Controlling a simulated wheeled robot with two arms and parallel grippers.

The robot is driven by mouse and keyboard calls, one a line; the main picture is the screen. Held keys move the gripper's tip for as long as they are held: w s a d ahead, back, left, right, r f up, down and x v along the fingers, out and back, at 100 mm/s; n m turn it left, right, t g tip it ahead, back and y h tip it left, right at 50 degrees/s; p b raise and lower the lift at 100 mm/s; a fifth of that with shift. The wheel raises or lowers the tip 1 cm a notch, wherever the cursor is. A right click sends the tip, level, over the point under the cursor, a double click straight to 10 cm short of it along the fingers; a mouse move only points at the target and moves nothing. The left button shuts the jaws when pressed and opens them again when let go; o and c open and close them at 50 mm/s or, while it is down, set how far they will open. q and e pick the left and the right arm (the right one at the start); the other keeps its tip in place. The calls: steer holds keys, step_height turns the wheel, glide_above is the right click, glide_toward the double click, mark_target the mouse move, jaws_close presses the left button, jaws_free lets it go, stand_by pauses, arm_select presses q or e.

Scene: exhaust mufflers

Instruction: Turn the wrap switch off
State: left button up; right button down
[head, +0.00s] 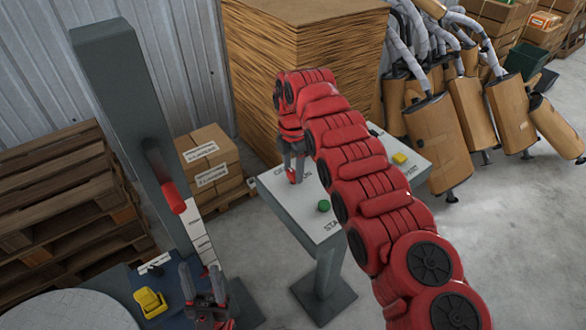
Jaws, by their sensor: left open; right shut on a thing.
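The grey control panel (268,196) stands on a pedestal in the middle of the head view. It has a green button (324,206) near its front edge and a yellow switch (399,158) at its right end. My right gripper (295,178) points down at the panel's left part, shut on a small panel switch that its fingers mostly hide. My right arm covers the panel's middle and part of its lettering. My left gripper (210,290) is open at the bottom left, apart from the panel, beside the wrapping machine's column.
A tall grey column (122,95) with a red-ended handle (172,198) stands left, by a round turntable (60,312) and a yellow part (150,302). Pallets (60,190), cartons (207,155) and a large cardboard stack (300,45) stand behind. Mufflers (440,140) stand at right.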

mark_target(292, 172)
steer(key=shift+c, duration=1.4)
jaws_free()
steer(key=shift+r, duration=0.15)
steer(key=shift+r, duration=0.35)
step_height(292, 172, up, 6)
steer(key=shift+a+f+p, duration=0.15)
steer(key=shift+p, duration=0.85)
step_height(292, 172, up, 11)
steer(key=p, duration=1.1)
steer(key=shift+d, duration=0.2)
steer(key=shift+f, duration=0.25)
